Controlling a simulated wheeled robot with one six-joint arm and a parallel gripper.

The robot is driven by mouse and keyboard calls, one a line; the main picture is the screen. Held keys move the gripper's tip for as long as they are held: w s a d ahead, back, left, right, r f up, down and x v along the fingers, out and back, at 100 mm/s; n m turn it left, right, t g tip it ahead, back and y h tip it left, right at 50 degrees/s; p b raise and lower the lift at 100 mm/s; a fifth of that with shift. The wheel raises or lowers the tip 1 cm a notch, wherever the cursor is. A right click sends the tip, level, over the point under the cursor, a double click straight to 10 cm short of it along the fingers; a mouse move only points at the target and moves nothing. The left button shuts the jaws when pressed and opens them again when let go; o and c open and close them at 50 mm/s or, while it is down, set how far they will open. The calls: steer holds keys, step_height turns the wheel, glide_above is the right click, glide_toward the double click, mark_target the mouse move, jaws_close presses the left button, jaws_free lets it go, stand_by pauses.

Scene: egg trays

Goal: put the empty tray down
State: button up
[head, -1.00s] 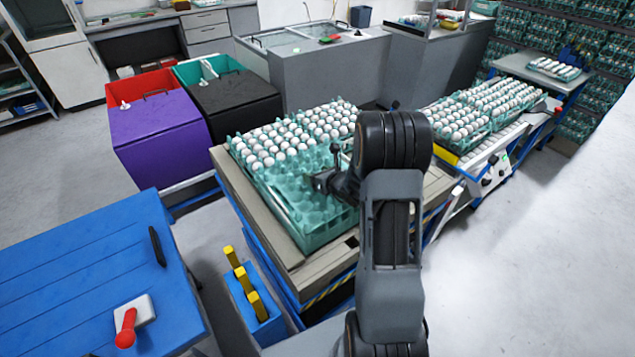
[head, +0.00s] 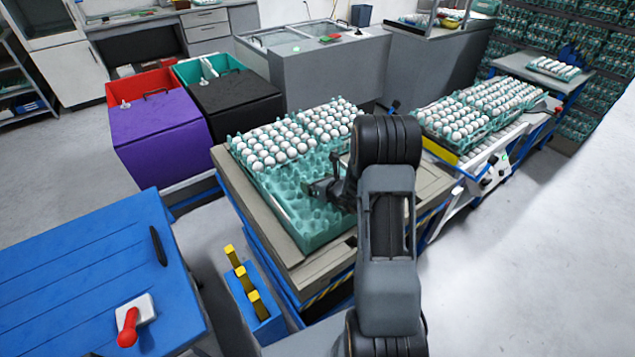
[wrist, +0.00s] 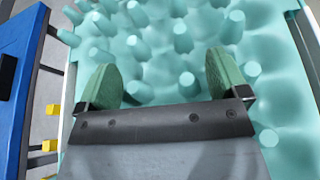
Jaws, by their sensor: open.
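The empty teal egg tray (head: 290,187) lies at the near end of the table, with bare cups and pegs showing. Its right part is hidden behind my arm in the head view. My gripper (head: 322,188) is over the tray's right-hand part. In the wrist view my gripper (wrist: 165,80) is open, its two green finger pads well apart. The empty tray (wrist: 185,65) fills most of that view, with pegs around and between the fingers. Nothing is held between the pads. I cannot tell whether the fingertips touch the tray.
Trays of white eggs (head: 272,147) adjoin the empty tray at the back. More egg trays (head: 470,115) stand on a conveyor at the right. A blue bin (head: 90,270) stands at the left front. Purple (head: 160,140) and black (head: 235,105) bins stand behind it. Bare tabletop (head: 435,185) shows right of my arm.

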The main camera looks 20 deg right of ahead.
step_height(320, 180, up, 4)
steer(key=b, duration=0.1)
glide_above(338, 208)
steer(key=shift+w+r, duration=0.15)
steer(key=shift+w, duration=0.1)
steer(key=shift+s+r, duration=0.15)
steer(key=shift+s, duration=0.1)
steer(key=s+a+r+n+g+y, duration=0.3)
steer(key=a+n+g, duration=0.1)
steer(key=a+n, duration=0.45)
steer(key=s+a+r+n+g+y, duration=0.2)
steer(key=s+a+r+n+g, duration=0.15)
steer(key=a+n, duration=0.45)
steer(key=s+d+r+n+g+h, duration=0.1)
steer(key=s+r+n+h, duration=0.2)
steer(key=n, duration=0.6)
steer(key=s+d+r+n+g+h, duration=0.1)
steer(key=s+r+n+h, duration=0.1)
steer(key=s+n+h, duration=0.3)
steer(key=shift+s+d+r+n, duration=0.15)
steer(key=shift+s+r+n, duration=0.5)
steer(key=shift+n, duration=1.6)
steer(key=shift+s+f, duration=0.2)
steer(key=shift+f, duration=0.05)
